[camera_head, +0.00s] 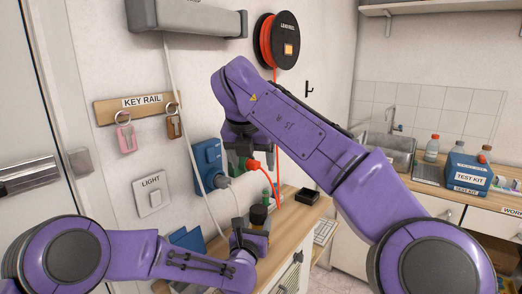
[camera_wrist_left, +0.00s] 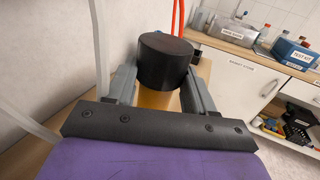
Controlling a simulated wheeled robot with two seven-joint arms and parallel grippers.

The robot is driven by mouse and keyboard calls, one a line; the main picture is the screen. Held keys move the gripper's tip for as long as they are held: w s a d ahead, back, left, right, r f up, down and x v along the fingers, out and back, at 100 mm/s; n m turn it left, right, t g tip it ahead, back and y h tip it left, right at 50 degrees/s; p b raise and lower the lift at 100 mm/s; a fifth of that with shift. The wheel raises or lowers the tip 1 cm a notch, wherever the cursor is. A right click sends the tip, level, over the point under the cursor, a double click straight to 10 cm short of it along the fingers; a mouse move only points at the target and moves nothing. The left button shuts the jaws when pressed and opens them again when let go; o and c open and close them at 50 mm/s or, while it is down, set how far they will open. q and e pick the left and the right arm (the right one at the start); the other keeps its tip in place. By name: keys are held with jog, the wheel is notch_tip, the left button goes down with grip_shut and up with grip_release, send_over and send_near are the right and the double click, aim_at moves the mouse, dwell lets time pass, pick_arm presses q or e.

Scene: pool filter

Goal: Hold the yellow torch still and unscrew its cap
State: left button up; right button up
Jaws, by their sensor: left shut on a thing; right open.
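The yellow torch stands upright, with its black cap (camera_head: 258,213) on top. In the left wrist view the cap (camera_wrist_left: 167,61) rises above a short strip of the yellow torch body (camera_wrist_left: 158,97). My left gripper (camera_head: 250,232) is shut around the body just below the cap, one finger on each side. The lower body is hidden behind the gripper. My right gripper (camera_head: 247,157) is open and empty, above the torch in the head view, in front of the wall socket. Its fingers are small and partly hidden by its own arm.
A blue test kit (camera_head: 467,173) stands by the sink at right.

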pick_arm(q)
jog(key=o, duration=1.1)
jog(key=shift+s+d+f, duration=0.1)
jog(key=shift+f, duration=0.2)
jog(key=shift+c, duration=0.2)
jog(key=shift+o, duration=1)
jog(key=shift+r, duration=0.1)
jog(key=v, duration=1.1)
jog(key=shift+s, duration=0.3)
